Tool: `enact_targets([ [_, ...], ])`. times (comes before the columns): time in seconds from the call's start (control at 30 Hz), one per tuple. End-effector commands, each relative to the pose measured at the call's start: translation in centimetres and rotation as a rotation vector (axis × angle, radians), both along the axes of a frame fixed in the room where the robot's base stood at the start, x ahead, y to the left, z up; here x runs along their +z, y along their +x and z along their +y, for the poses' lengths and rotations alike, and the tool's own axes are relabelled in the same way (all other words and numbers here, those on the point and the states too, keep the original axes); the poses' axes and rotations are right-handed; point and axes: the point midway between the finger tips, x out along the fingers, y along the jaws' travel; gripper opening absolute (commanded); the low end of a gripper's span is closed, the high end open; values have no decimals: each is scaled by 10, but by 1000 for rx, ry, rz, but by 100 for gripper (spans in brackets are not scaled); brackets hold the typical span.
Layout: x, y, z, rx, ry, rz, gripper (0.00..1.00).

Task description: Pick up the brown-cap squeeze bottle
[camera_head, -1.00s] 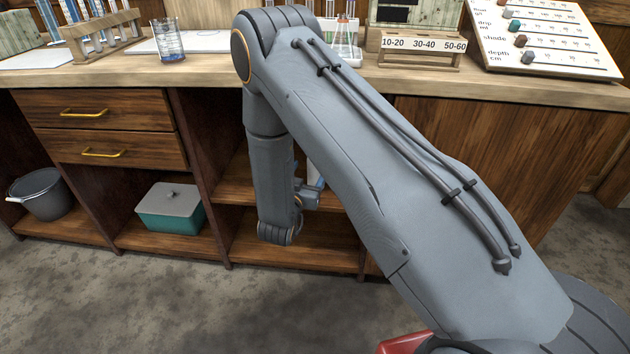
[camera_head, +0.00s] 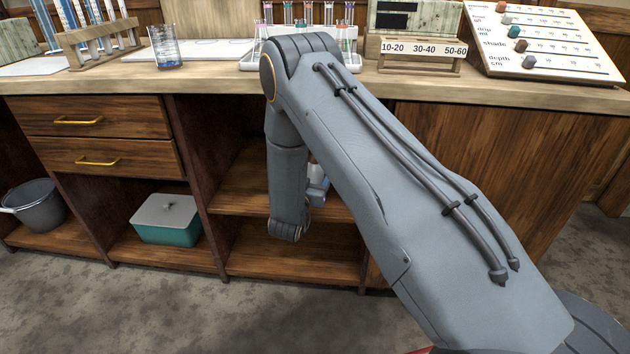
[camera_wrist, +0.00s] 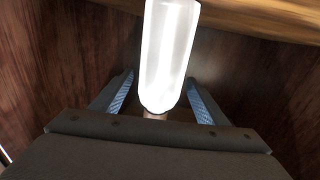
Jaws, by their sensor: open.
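The squeeze bottle (camera_wrist: 168,50) is a translucent white body in the wrist view, running from the top edge down to the middle. A small brownish part, seemingly its cap (camera_wrist: 155,116), shows at its lower end. My gripper (camera_wrist: 160,82) is open, with one blue-padded finger on each side of the bottle. Gaps show between the bottle and both fingers; how deep it sits between them I cannot tell. In the head view my arm hides most of the gripper in the open shelf bay. A small white patch beside the arm there may be the bottle.
Dark wooden walls of the shelf bay (camera_head: 240,180) stand close around the gripper. A teal box (camera_head: 165,220) and a grey bucket (camera_head: 38,205) sit in bays to the left. A beaker (camera_head: 165,48) and test-tube racks stand on the counter (camera_head: 210,82) above.

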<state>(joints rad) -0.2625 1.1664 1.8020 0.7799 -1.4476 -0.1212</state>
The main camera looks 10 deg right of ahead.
Motion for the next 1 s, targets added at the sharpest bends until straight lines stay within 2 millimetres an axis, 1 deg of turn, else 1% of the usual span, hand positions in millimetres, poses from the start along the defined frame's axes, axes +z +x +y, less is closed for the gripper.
enact_targets([
  [0.07,0,0,0,0,0,0,68],
  [0.1,0,0,0,0,0,0,64],
  [0.27,0,0,0,0,0,0,37],
  [0.3,0,-1,0,0,0,0,36],
  [0.73,3,0,0,0,0,0,36],
  [0.87,7,0,0,0,0,-1,36],
  [1.0,16,0,0,0,0,-1,36],
])
